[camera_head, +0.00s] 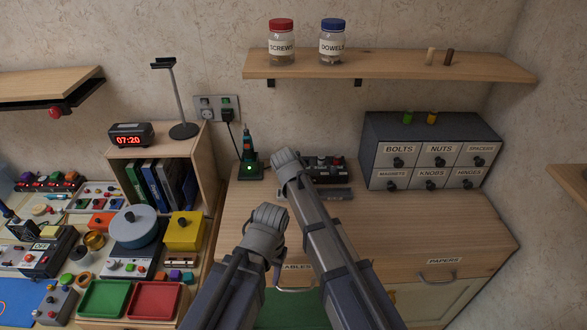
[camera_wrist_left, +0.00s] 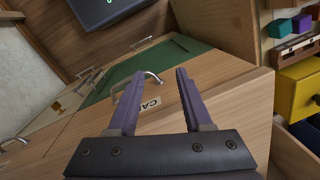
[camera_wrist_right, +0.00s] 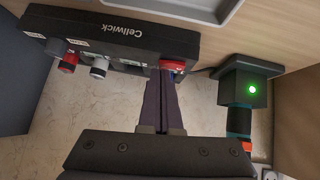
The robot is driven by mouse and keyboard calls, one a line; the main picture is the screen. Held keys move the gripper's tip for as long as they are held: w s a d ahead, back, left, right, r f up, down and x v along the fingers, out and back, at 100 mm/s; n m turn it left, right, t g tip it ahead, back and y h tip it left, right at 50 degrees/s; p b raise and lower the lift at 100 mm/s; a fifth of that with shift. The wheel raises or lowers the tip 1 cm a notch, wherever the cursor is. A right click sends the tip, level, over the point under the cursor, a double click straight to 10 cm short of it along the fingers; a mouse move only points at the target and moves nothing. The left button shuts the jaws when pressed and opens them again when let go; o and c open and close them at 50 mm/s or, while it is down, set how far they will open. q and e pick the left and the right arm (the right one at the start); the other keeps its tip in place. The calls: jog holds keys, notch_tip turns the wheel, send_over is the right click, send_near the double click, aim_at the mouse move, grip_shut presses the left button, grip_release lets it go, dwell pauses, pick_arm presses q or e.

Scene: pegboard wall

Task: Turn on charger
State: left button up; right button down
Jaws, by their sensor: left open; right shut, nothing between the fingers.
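The black charger labelled Cellwick (camera_wrist_right: 120,38) lies across the upper right wrist view; in the head view it (camera_head: 330,172) stands at the back of the cabinet top, partly behind my right arm. A red switch (camera_wrist_right: 180,65) sits at its edge. My right gripper (camera_wrist_right: 163,75) is shut and empty, its tips right by the red switch; I cannot tell whether they touch. Whether the switch is on or off cannot be told.
A dock with a green light (camera_wrist_right: 248,80) stands beside the charger, plugged into a wall socket (camera_head: 217,108). Grey labelled drawers (camera_head: 430,134) stand to the right. A shelf (camera_head: 390,64) with jars hangs above. The cabinet top right of my arms is clear.

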jog(key=shift+r, duration=0.1)
jog(key=shift+d+f+b, duration=0.1)
jog(key=shift+f+b, duration=0.2)
jog(key=shift+s, duration=0.1)
jog(key=shift+a+r, duration=0.2)
jog(key=shift+a, duration=0.65)
jog(key=shift+r+p, duration=0.15)
jog(key=shift+p, duration=0.2)
